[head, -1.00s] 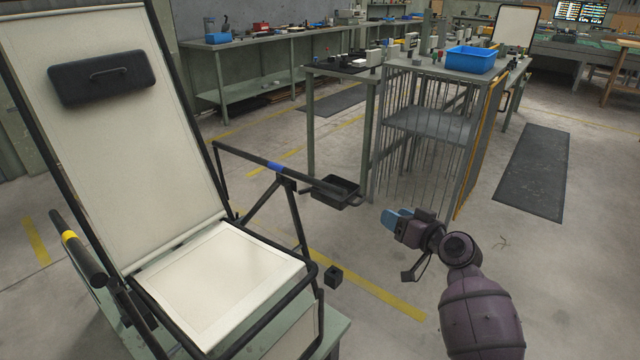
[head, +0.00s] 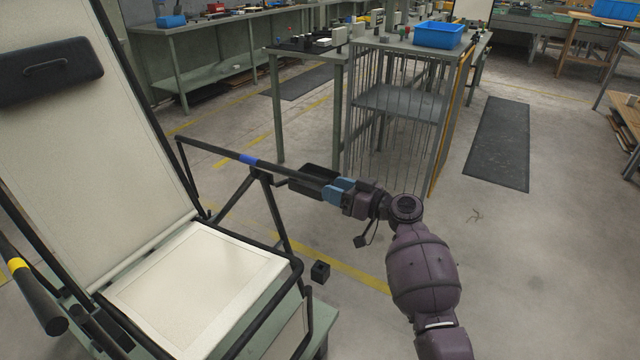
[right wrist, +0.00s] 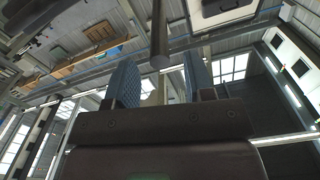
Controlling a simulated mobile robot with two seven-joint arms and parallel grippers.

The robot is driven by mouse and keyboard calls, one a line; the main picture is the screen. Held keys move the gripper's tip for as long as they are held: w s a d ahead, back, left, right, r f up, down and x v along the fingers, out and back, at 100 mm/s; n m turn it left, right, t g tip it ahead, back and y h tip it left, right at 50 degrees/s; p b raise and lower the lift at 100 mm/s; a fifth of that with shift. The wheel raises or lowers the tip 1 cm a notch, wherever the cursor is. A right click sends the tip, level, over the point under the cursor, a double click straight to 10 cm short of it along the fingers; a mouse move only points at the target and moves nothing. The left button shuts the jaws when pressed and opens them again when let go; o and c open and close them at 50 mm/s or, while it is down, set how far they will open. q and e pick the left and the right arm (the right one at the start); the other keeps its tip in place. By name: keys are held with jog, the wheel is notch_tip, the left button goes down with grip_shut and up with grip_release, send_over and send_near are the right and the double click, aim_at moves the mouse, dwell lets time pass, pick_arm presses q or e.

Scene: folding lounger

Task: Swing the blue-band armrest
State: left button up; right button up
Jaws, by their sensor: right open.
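The blue-band armrest is a dark bar with a blue band (head: 248,159), on the far side of the lounger (head: 190,270) in the head view. It slopes down to the right toward my right gripper (head: 334,189). My right gripper is open, with its blue fingers at the bar's free end. In the right wrist view, the bar's end (right wrist: 158,40) shows in the gap between the two spread fingers (right wrist: 158,70); whether it touches either one I cannot tell. My left gripper is not in view.
The yellow-band armrest (head: 30,290) is at the lounger's near left. A small dark block (head: 320,271) is on the floor.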

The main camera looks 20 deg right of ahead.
aim_at(320, 183)
jog(key=shift+x, duration=2.3)
jog(key=shift+c, duration=0.5)
grip_shut()
